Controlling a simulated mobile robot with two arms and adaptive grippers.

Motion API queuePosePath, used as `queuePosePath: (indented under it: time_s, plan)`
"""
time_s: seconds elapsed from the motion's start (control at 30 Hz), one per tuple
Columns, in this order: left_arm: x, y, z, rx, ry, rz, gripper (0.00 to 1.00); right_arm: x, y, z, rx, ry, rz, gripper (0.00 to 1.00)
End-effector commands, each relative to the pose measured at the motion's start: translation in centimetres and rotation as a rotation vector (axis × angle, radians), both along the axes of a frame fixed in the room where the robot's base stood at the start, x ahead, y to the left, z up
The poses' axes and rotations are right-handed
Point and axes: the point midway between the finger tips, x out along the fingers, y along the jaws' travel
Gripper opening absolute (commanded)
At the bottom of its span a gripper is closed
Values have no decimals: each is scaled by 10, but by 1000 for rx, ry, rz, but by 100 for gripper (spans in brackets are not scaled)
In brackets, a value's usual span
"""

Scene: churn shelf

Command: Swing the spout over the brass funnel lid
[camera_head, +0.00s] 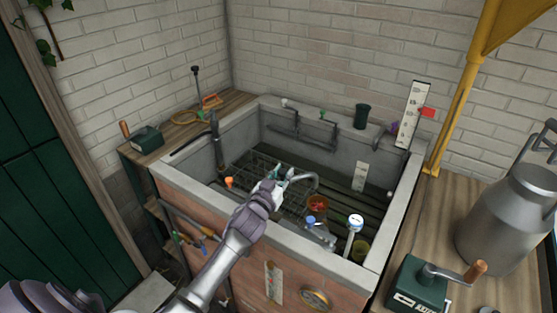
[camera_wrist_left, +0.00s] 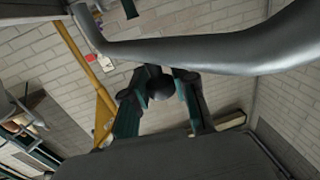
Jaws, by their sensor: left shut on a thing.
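The spout (camera_head: 304,178) is a grey curved pipe over the stone sink, and its bend shows just right of my left gripper (camera_head: 280,182). In the left wrist view the spout (camera_wrist_left: 200,52) runs large across the top. There my left gripper (camera_wrist_left: 162,82) has its dark green fingers closed around a dark rounded piece by the pipe, which appears to be part of the spout. The spout's far end is hard to make out. I cannot tell for sure which thing is the brass funnel lid. My right gripper is out of view.
The sink (camera_head: 180,178) has raised stone walls and a wire rack (camera_head: 258,172) inside. A brown pot (camera_head: 317,204) and a white-topped post (camera_head: 355,222) stand right of the gripper. A metal churn (camera_head: 508,225) and green crank box (camera_head: 418,285) occupy the right worktop.

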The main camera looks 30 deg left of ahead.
Motion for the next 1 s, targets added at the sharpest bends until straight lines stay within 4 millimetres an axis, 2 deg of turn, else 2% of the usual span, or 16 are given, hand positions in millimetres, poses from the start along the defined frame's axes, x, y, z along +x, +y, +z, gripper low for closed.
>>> queuePosePath:
  time_s: [0.03, 0.3, 0.87, 0.9, 1.0]
  plan:
    - [-2, -1, 5, 5, 0, -30, 0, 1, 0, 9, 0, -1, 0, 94]
    - [-10, -9, 2, 3, -2, -140, 0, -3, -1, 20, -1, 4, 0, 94]
    - [-12, -13, 0, -1, -3, -173, 0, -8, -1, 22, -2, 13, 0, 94]
    - [-12, -13, 0, -1, -3, -173, 29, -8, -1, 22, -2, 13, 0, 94]
    - [-12, -13, 0, -1, -3, -173, 45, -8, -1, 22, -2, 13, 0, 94]
